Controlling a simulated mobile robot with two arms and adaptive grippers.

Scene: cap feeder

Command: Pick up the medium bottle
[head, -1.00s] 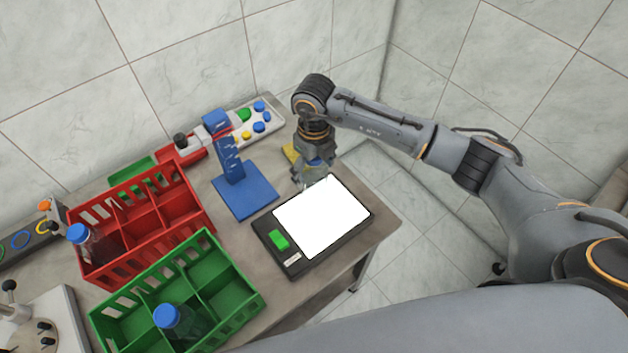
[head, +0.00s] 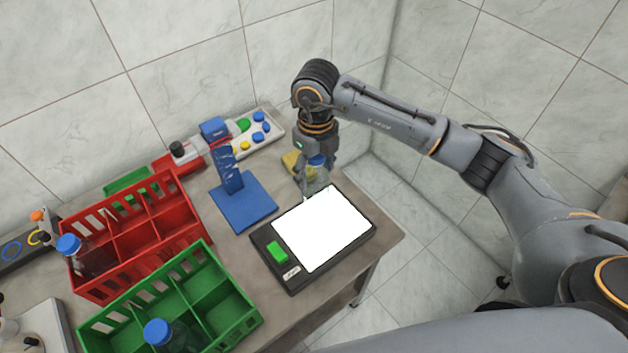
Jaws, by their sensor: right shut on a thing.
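My right gripper (head: 311,165) is shut on a clear bottle with a blue cap (head: 317,181), just behind the far edge of the black device with the white lit panel. I cannot tell whether the bottle's base touches anything. Another blue-capped bottle (head: 96,258) stands in the left part of the red crate (head: 128,240). A further blue-capped bottle (head: 180,338) stands in the green crate (head: 228,328). My left gripper is not in view.
The black device (head: 362,243) with a green button lies near the table's right edge. A blue stand (head: 245,205) is left of it. A white panel with coloured buttons (head: 262,134) and a yellow object (head: 291,160) are behind.

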